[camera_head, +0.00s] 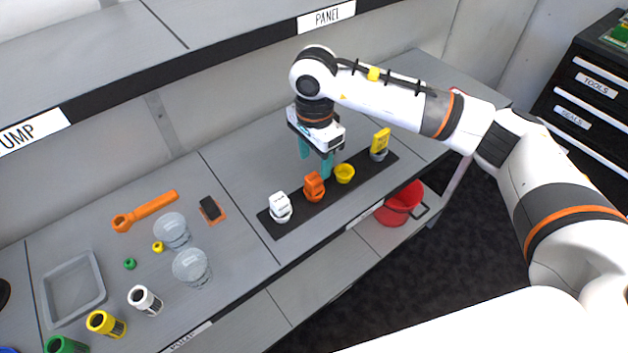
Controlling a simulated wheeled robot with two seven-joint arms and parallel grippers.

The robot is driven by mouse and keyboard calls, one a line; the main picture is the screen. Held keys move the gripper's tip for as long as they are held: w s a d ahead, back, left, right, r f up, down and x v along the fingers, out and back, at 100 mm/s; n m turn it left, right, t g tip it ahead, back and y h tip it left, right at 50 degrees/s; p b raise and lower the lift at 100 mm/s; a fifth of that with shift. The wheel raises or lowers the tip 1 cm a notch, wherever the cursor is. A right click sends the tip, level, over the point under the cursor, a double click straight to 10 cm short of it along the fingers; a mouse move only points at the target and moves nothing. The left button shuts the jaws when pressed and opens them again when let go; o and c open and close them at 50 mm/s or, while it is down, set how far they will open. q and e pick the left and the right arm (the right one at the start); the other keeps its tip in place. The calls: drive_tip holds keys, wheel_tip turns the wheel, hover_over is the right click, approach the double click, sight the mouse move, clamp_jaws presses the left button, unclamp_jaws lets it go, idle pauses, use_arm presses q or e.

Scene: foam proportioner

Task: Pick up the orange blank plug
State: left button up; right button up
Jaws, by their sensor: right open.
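The orange blank plug (314,187) stands on a black strip (269,226) on the grey bench. It sits between a white plug (281,208) on its left and a yellow cup-like piece (345,173) on its right. My right gripper (316,167) points down just behind and above the orange plug, with its teal fingers apart and nothing seen between them. I cannot tell exactly how far the fingers are from the plug. My left gripper is not in view.
A tall yellow piece (380,142) stands at the strip's right end. An orange wrench (146,211), clear cups (191,267), small bottles (145,300) and a grey tray (74,288) lie to the left. A shelf (200,50) overhangs the back. A red bucket (399,205) is below the front edge.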

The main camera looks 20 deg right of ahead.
sight(314, 177)
wheel_tip(314, 177, down, 3)
drive_tip(key=shift+r+p, duration=0.15)
drive_tip(key=shift+p, duration=0.15)
drive_tip(key=f, duration=0.1)
drive_tip(key=f+p, duration=0.1)
drive_tip(key=f, duration=0.1)
drive_tip(key=f+p, duration=0.1)
drive_tip(key=shift+w+f, duration=0.15)
drive_tip(key=shift+w, duration=0.15)
drive_tip(key=shift+f, duration=0.45)
drive_tip(key=c, duration=1.1)
drive_tip(key=shift+o, duration=0.2)
drive_tip(key=shift+w+r, duration=0.1)
drive_tip(key=shift+r, duration=0.45)
wheel_tip(314, 177, up, 8)
drive_tip(key=shift+f+b, duration=0.15)
drive_tip(key=shift+b, duration=1.1)
wheel_tip(314, 177, up, 6)
drive_tip(key=p, duration=0.2)
